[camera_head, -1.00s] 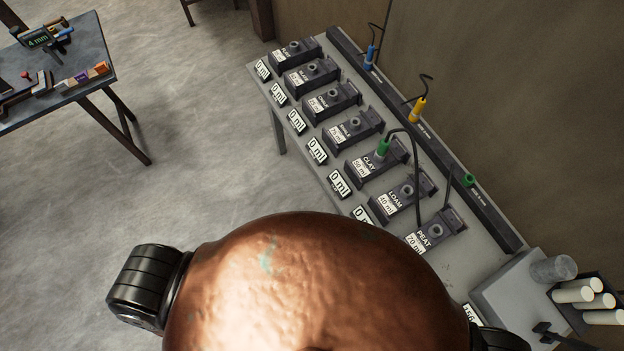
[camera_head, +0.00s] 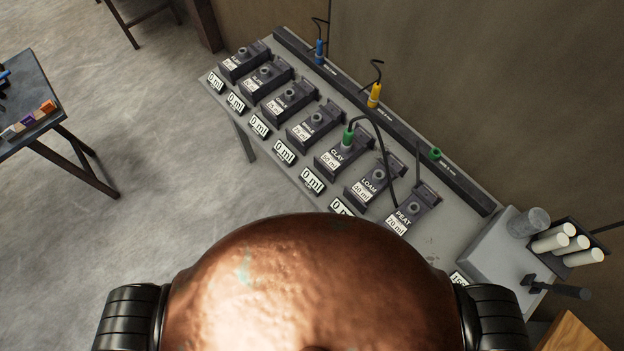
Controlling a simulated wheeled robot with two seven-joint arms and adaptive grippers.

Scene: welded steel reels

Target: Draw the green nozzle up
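The green nozzle (camera_head: 348,137) stands upright in the port of the block marked CLAY (camera_head: 340,158). Its black hose arcs up from its top and drops to the right, down towards the block marked PEAT (camera_head: 408,212). A separate green ring or holder (camera_head: 435,154) sits on the dark rail (camera_head: 465,182) behind the blocks, with no nozzle visible in it. Neither of my grippers is in view. A large copper dome with black ribbed joints at both sides, apparently my own body, fills the bottom middle and hides part of the bench front.
A blue nozzle (camera_head: 319,50) and a yellow nozzle (camera_head: 374,95) stand on the rail. Several display plates, such as one reading 0 ml (camera_head: 285,152), line the bench front. White cylinders (camera_head: 553,242) lie at right. A dark table (camera_head: 30,100) stands far left; open floor lies between.

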